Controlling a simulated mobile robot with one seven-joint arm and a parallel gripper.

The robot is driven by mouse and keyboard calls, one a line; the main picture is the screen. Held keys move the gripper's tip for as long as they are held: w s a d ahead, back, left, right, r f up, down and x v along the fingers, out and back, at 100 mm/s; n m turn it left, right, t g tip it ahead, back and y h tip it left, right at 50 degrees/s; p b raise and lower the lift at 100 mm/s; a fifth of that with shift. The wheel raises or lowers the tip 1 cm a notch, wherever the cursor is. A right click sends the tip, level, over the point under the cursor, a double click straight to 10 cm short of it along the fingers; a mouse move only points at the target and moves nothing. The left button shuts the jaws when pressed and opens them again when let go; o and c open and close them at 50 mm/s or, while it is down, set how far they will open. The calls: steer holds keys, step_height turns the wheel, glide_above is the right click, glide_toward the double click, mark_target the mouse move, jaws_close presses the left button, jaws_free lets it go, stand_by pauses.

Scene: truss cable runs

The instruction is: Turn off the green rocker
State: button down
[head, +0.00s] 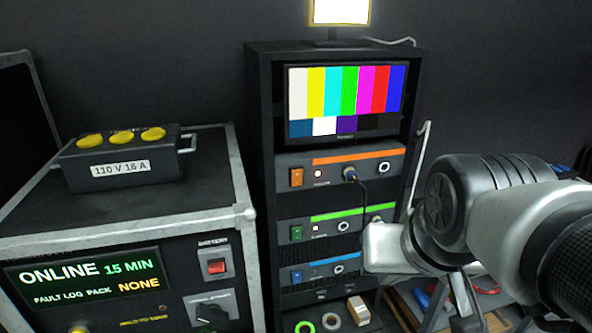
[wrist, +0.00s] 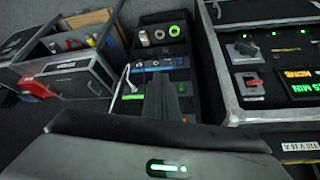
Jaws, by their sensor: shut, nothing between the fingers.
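The green rocker (head: 297,233) sits at the left end of the green-striped unit (head: 340,225), the middle of three units in the black rack. A small lamp beside it is lit. I cannot tell clearly which way the rocker is tipped. My gripper's shut, empty fingers (wrist: 160,92) point at the rack in the wrist view and cover part of the units. In the head view my pale hand is right of the green unit, in front of its right end, apart from the rocker. The fingertips are not clear there.
An orange rocker (head: 296,177) is above and a blue rocker (head: 296,276) below. A cable hangs from the orange unit's socket (head: 349,174). A monitor (head: 345,100) stands above. A flight case (head: 130,240) with a red switch (head: 216,266) is at left.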

steer(key=w+a+f+m+t+y+b, duration=0.2)
steer(key=w+a+f+m+t+b, duration=0.2)
steer(key=w+f+m+b, duration=0.3)
steer(key=w+a+f+m+t+y+b, duration=0.2)
steer(key=w+a+f+m+t+b, duration=0.3)
steer(key=w+f, duration=1.3)
steer(key=f+m+b, duration=0.1)
steer(key=m+b, duration=0.1)
steer(key=b, duration=0.2)
steer(key=shift+b, duration=0.4)
steer(key=shift+a, duration=0.1)
steer(key=b, duration=0.1)
glide_toward(296, 232)
steer(key=x, duration=0.5)
steer(key=shift+f, duration=0.25)
steer(key=shift+w+a+r, duration=0.1)
steer(key=shift+w, duration=0.4)
